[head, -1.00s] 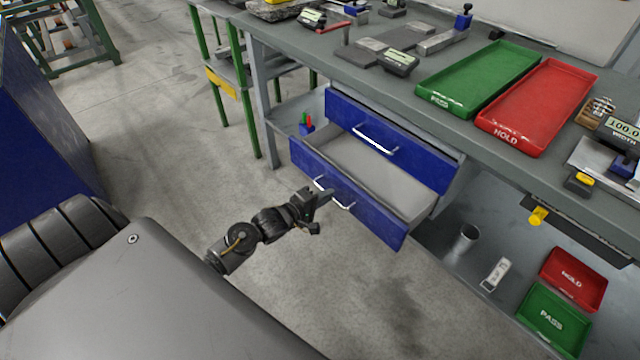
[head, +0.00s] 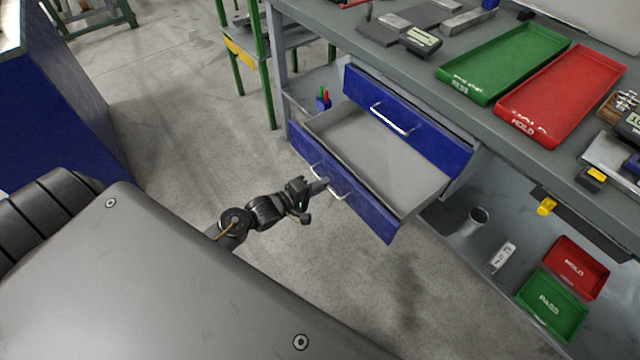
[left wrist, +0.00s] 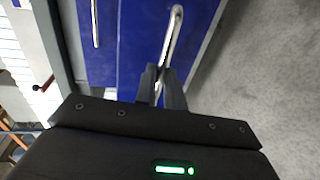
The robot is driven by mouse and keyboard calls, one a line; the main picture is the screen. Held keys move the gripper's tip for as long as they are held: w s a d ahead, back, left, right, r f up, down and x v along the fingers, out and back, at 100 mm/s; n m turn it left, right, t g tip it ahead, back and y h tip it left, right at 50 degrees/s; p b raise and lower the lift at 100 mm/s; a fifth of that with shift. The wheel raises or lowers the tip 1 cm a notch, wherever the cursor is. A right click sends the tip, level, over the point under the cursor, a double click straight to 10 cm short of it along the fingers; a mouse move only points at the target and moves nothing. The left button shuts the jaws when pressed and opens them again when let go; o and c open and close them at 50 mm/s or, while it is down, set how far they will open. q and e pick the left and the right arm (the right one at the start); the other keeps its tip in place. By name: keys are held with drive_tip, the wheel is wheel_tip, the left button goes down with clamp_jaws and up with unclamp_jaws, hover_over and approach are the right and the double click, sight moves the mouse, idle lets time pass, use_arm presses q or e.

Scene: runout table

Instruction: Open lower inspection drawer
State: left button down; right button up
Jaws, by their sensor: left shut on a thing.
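The lower inspection drawer (head: 365,208) has a blue front and stands pulled out, showing its grey, empty inside. Its silver bar handle (head: 327,184) is on the front face; the handle also shows in the left wrist view (left wrist: 173,38). My left gripper (head: 318,188) is shut on the handle, with its two dark fingers (left wrist: 161,88) on either side of the bar in the left wrist view. The upper drawer (head: 408,125), also blue with a silver handle, is shut above it. My right gripper is not in view.
The bench top holds a green PASS tray (head: 505,62) and a red HOLD tray (head: 562,95). A lower shelf carries a metal cup (head: 474,221) and small red (head: 576,267) and green (head: 552,306) trays. The floor in front of the drawer is clear.

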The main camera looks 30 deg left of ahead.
use_arm(q)
drive_tip(key=c, duration=1.5)
unclamp_jaws()
drive_tip(key=v, duration=1)
drive_tip(key=shift+s+p, duration=0.35)
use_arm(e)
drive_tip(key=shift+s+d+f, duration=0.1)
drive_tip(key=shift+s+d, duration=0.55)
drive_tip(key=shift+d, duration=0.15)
use_arm(q)
drive_tip(key=shift+a, duration=0.1)
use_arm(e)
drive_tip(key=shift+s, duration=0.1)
